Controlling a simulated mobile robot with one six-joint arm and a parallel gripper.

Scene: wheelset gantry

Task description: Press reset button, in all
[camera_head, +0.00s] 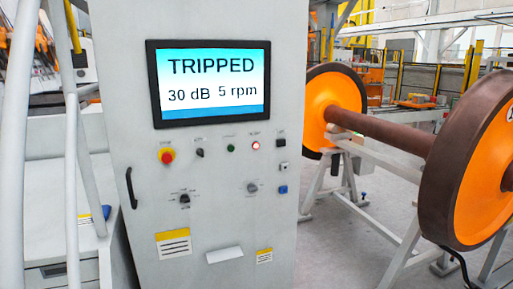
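A grey control cabinet (222,225) fills the middle of the view. Its screen (211,82) reads "TRIPPED", "30 dB 5 rpm". At the right edge, a blue button or socket (282,189) sits below two small square fittings. Lower down are a dark selector (184,200) and a grey knob (252,187). The labels are too small to read, so I cannot tell which is reset. My gripper is not in view.
A black handle (131,188) is on the cabinet's left side. To the right, a wheelset with orange-faced wheels (481,179) and a brown axle (382,131) rests on a grey stand (373,223). White tubes (71,150) stand at the left. Grey floor shows between cabinet and stand.

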